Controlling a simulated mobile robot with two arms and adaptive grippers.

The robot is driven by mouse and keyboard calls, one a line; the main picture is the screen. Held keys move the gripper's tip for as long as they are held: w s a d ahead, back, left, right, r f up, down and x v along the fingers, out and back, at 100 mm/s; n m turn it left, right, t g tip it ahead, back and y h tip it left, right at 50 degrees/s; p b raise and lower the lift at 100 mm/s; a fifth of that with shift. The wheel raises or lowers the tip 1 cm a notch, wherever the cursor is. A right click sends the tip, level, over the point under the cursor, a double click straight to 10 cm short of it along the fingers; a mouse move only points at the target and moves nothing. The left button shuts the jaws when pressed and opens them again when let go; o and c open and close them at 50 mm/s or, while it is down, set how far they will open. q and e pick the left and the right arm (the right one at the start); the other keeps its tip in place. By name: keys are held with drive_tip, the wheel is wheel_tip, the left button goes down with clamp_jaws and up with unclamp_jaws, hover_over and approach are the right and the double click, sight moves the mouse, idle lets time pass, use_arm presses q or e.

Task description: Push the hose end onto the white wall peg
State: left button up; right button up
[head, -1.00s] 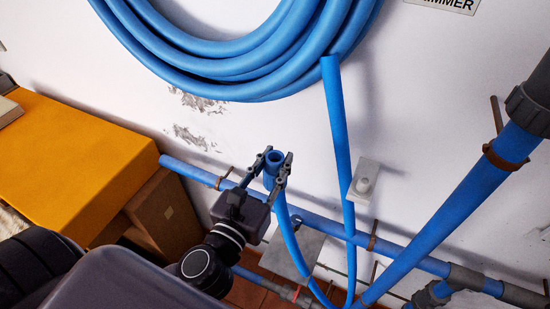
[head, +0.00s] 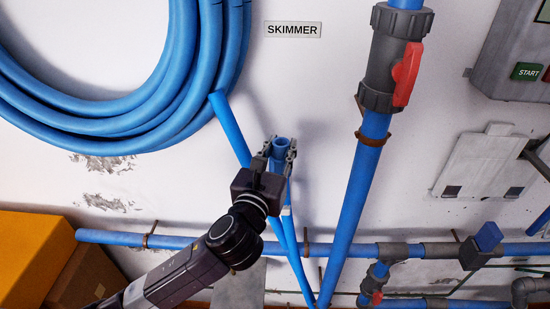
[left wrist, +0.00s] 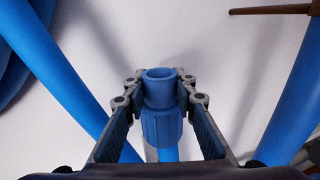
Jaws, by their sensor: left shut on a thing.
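The blue hose end (head: 281,146) is an open tube, held upright with its mouth up. My left gripper (head: 278,155) is shut on it, in front of the white wall. In the left wrist view the hose end (left wrist: 160,90) sits between the two fingers, with a ribbed blue collar (left wrist: 162,130) below its mouth. The white wall peg is not visible now; my left gripper and arm cover part of the wall. My right gripper is not in view.
A large blue hose coil (head: 120,115) hangs at the left, its hanging length (head: 230,127) passing behind my left gripper. A thick blue pipe (head: 355,200) with a red-handled valve (head: 385,60) stands at the right. A horizontal pipe (head: 180,241) runs low along the wall.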

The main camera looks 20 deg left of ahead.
sight(280, 169)
use_arm(q)
drive_tip(key=shift+a, duration=0.15)
drive_tip(key=shift+w, duration=0.1)
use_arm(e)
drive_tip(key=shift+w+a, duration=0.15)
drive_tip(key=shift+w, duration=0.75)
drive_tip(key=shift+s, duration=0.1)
use_arm(q)
drive_tip(key=shift+f+b, duration=0.6)
drive_tip(key=shift+f, duration=0.3)
drive_tip(key=shift+f+b, duration=1.2)
drive_tip(key=shift+f, duration=0.75)
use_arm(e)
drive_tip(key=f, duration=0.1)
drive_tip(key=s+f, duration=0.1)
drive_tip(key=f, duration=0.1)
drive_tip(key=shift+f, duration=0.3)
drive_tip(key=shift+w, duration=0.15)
use_arm(q)
drive_tip(key=shift+f, duration=0.1)
drive_tip(key=shift+f, duration=0.25)
